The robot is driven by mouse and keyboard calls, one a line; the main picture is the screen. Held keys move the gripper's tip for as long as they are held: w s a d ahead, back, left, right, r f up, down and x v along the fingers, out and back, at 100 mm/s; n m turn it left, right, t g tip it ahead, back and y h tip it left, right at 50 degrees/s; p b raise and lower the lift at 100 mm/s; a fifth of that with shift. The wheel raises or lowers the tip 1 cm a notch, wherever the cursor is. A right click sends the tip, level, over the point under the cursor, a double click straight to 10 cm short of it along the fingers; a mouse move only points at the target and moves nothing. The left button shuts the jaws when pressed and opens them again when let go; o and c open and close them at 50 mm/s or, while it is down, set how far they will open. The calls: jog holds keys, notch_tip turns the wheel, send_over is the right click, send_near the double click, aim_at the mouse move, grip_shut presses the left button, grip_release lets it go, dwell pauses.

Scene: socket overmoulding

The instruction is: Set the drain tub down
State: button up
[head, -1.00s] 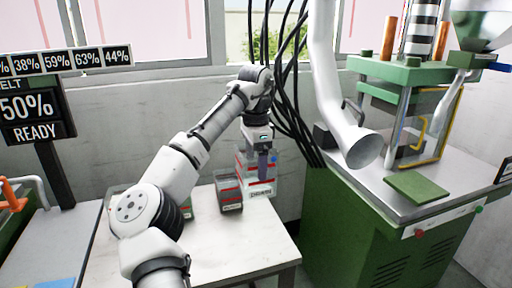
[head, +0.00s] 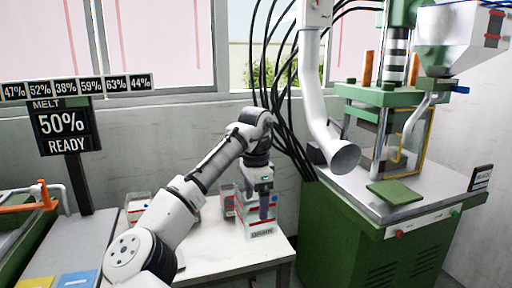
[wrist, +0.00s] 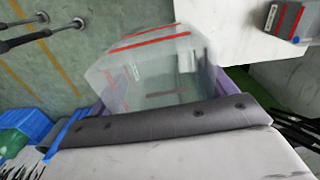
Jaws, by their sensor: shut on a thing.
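The drain tub (head: 262,230) is a clear box with red stripes and a white label, at the right end of the white table (head: 215,258). My gripper (head: 264,205) points down at it and is shut on it. In the wrist view the tub (wrist: 150,75) lies between my fingers (wrist: 165,118), its walls see-through and apparently empty. I cannot tell whether its base touches the table top or hangs just above it. The far finger is partly hidden by the tub.
Another red-striped container (head: 228,197) stands close behind the tub, and a clear one (head: 138,208) is at the table's left. The green machine cabinet (head: 345,235) stands to the right, across a gap. Black cables (head: 285,130) hang behind my arm.

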aim_at(255, 222)
jog(key=shift+n, duration=0.7)
jog(key=f, duration=0.6)
jog(key=shift+s+f, duration=0.35)
jog(key=s+f+n, duration=0.4)
jog(key=f, duration=1.1)
jog(key=s+f+n, duration=0.4)
jog(key=f, duration=1.1)
jog(key=s+d+f+n, duration=0.1)
jog(key=s+f+n, duration=0.3)
jog(key=f, duration=1.1)
jog(key=shift+s, duration=0.4)
jog(key=shift+s+a+f, duration=0.55)
jog(key=shift+s+f, duration=0.15)
jog(key=shift+s, duration=0.1)
jog(key=shift+d, duration=0.1)
